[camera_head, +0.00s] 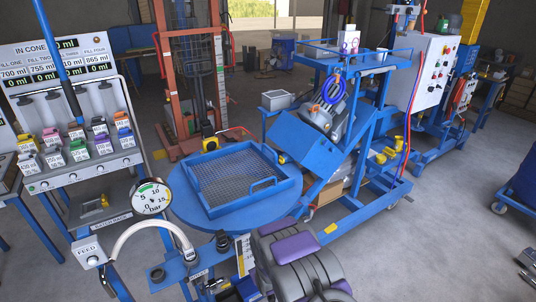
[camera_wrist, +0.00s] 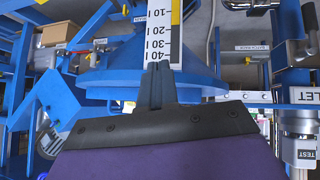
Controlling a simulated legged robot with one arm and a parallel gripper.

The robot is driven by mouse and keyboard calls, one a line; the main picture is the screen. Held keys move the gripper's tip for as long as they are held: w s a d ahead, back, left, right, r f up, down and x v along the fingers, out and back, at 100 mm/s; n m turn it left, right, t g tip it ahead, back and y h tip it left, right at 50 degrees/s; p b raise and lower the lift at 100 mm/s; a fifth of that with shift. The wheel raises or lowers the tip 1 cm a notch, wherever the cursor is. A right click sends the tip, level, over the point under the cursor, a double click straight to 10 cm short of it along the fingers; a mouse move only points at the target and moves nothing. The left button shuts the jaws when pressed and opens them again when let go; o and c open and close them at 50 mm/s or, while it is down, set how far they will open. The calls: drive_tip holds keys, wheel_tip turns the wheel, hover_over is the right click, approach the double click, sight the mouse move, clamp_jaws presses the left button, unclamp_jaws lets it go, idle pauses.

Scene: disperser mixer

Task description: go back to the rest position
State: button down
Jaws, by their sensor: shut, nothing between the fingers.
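My gripper (camera_wrist: 160,72) shows in the wrist view as two dark fingers pressed together with nothing between them. Behind it are a white scale strip (camera_wrist: 162,32) with black numbers and a blue round part (camera_wrist: 110,78). I cannot tell whether the fingertips touch the strip. In the head view my grey and purple arm is folded at the bottom centre, in front of the round blue table (camera_head: 190,207). I cannot make out the fingertips there.
A blue mesh-bottomed tray (camera_head: 293,181) lies on the round table. A pressure gauge (camera_head: 151,197) and curved hose stand left of my arm. A blue machine frame (camera_head: 345,232) stands to the right. The floor at the lower right (camera_head: 440,250) is mostly open.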

drive_tip(key=s+d+r+m+g+h, duration=0.1)
drive_tip(key=s+d+r, duration=0.3)
drive_tip(key=r, duration=0.3)
drive_tip(key=s+d+r+m+g+h+b, duration=0.1)
drive_tip(key=s+d+r+g, duration=0.2)
drive_tip(key=r, duration=0.5)
drive_tip(key=s+d+r+m+h, duration=0.1)
drive_tip(key=s+d+r, duration=0.3)
drive_tip(key=d+r, duration=0.25)
drive_tip(key=s+d+r+m+g, duration=0.1)
drive_tip(key=s+r, duration=0.4)
drive_tip(key=s, duration=0.6)
drive_tip(key=s+d+r+m+g+b, duration=0.1)
drive_tip(key=s+r+g, duration=0.2)
drive_tip(key=s, duration=0.9)
drive_tip(key=s+d+r+m+g, duration=0.1)
drive_tip(key=s+d+r+g, duration=0.1)
drive_tip(key=s+r, duration=0.5)
drive_tip(key=s, duration=0.4)
drive_tip(key=shift+s+r+y+b, duration=0.15)
drive_tip(key=shift+s+y+b, duration=0.15)
drive_tip(key=shift+s, duration=0.1)
drive_tip(key=c, duration=1.8)
unclamp_jaws()
